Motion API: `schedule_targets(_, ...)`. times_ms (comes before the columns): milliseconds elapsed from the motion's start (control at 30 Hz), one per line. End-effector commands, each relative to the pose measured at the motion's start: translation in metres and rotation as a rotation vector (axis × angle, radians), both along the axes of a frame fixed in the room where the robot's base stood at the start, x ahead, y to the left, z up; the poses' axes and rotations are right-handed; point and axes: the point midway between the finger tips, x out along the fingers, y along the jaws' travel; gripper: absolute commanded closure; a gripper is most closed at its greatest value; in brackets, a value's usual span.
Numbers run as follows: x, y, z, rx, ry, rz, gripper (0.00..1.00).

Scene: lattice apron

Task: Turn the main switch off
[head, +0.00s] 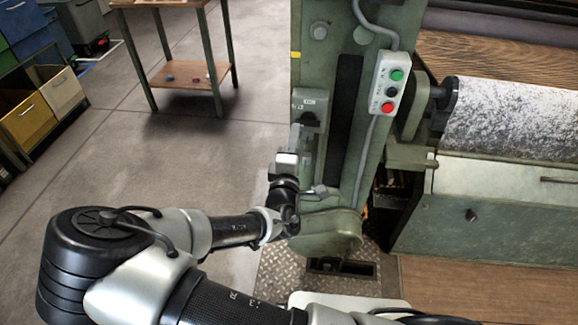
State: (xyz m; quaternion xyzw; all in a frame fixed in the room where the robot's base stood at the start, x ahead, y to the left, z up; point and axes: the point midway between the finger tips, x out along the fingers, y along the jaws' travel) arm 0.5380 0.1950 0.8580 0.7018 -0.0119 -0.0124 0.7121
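A grey switch box (311,98) with a dark rotary part on its lower half is fixed to the left edge of the green machine column. It looks like the main switch; its small markings are too small to read. My gripper (298,132) is just below it, pointing up towards it, with its tip close to the box's lower edge. I cannot tell whether it touches the switch. The fingers are small and partly hidden by the wrist, so their opening does not show.
A push-button box (389,86) with green, black and red buttons hangs on the green column (345,40), right of the switch box. A speckled roller (510,115) is at right.

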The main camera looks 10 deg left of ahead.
Motion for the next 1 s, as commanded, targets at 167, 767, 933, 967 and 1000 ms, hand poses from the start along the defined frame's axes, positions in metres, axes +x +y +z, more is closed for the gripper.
schedule_targets(167,-0.047,0.003,0.001,-0.002,0.003,0.005,0.71)
schedule_targets(767,-0.132,0.004,0.0,-0.002,0.0,0.001,0.71)
schedule_targets(933,-0.132,0.004,0.0,-0.002,0.0,0.0,0.71)
schedule_targets(967,-0.132,0.004,0.0,-0.002,0.0,0.0,0.71)
schedule_targets(1000,-0.132,0.004,0.0,-0.002,0.0,0.0,0.71)
